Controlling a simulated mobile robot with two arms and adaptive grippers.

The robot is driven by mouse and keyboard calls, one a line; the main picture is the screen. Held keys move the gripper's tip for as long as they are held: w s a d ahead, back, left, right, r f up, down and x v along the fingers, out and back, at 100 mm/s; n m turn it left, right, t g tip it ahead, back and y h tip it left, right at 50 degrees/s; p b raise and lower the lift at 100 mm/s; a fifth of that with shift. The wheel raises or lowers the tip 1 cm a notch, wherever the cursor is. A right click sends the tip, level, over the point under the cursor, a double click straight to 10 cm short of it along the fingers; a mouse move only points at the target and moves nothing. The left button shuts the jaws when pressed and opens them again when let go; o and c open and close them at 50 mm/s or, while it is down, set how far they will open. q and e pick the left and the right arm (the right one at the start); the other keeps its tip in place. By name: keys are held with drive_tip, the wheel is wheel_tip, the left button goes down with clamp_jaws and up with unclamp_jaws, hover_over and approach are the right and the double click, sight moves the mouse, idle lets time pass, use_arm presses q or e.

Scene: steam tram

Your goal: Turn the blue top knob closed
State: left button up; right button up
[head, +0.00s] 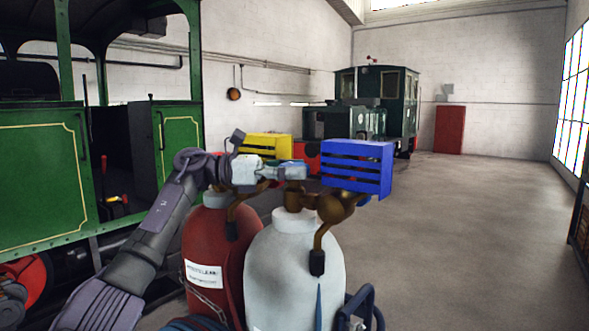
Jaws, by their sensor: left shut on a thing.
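A white gas cylinder (293,270) stands upright in front of me, with a brass valve (295,196) on its top. A blue slatted box (357,169) sits on the right side of this valve fitting. My left gripper (298,172) reaches in from the left, lying about level over the valve top. It is shut at the top of the valve, where the blue top knob is mostly hidden by the fingers. How far the knob is turned cannot be told. My right gripper is not in view.
A red cylinder (207,248) with a chain stands close on the left, under my left arm. A yellow slatted box (266,146) is behind the gripper. A green steam tram (40,180) stands at left. Open floor (470,240) lies to the right.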

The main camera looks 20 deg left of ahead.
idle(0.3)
use_arm(q)
drive_tip(key=o, duration=1.1)
drive_tip(key=shift+o, duration=0.3)
drive_tip(key=shift+s+d+r, duration=0.1)
